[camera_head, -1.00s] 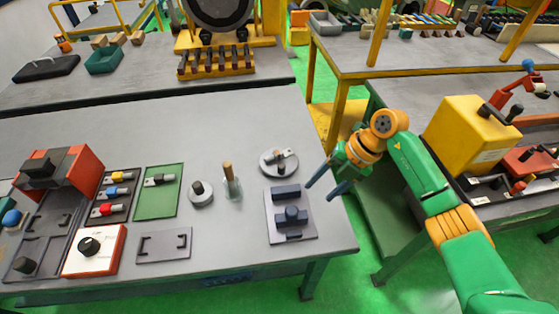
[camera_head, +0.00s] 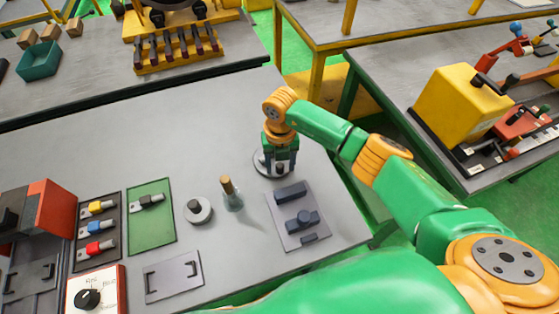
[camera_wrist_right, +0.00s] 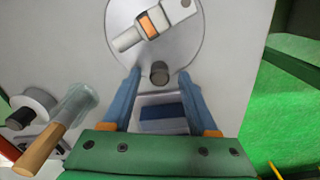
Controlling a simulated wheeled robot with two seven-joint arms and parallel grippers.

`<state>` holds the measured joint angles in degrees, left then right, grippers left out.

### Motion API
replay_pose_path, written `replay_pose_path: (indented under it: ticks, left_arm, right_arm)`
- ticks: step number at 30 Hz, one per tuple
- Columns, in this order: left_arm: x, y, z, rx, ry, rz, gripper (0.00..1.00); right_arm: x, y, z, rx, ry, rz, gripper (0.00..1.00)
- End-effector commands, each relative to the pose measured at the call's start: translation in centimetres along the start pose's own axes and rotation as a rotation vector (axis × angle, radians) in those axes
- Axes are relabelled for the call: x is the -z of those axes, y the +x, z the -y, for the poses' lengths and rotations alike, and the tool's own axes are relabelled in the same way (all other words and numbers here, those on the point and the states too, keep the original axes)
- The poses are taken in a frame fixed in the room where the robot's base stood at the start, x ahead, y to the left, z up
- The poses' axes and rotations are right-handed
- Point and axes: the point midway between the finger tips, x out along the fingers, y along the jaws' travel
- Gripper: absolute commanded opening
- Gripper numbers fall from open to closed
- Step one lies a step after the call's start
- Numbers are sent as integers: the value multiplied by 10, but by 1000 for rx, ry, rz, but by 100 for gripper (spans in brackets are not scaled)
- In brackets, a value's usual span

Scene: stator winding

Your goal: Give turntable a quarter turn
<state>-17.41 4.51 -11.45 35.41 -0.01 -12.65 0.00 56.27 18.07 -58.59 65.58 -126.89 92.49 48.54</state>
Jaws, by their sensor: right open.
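The turntable is a round, light grey disc (camera_head: 258,165) near the right edge of the front table. In the right wrist view the disc (camera_wrist_right: 180,50) carries a grey cylindrical part (camera_wrist_right: 150,25) with an orange band, lying across it. A short dark knob (camera_wrist_right: 160,72) stands at the disc's near rim. My right gripper (camera_head: 280,168) points down over the disc and hides much of it in the head view. In the wrist view its blue fingers (camera_wrist_right: 160,76) are open, one on each side of the knob. I cannot tell whether they touch it. My left gripper is not in view.
A grey fixture plate (camera_head: 285,226) with dark blocks lies just in front of the turntable. A glass bottle with a wooden stick (camera_head: 230,195) and a round grey piece (camera_head: 198,210) stand to its left. The table behind the turntable is clear.

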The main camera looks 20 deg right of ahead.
Motion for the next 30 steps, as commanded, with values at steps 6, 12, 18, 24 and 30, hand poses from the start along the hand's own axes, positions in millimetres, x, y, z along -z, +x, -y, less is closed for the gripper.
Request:
replay_pose_path:
  ticks: [6,12,18,24,30]
  left_arm:
    - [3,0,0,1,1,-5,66]
    - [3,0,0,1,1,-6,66]
    - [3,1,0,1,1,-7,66]
    - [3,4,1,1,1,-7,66]
    - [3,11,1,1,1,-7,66]
  right_arm:
    - [0,1,0,-1,0,0,48]
    - [0,0,0,-1,0,0,0]
    - [0,0,0,-1,-2,0,0]
    - [0,1,1,-1,-29,1,0]
    - [-2,2,5,-1,-97,2,0]
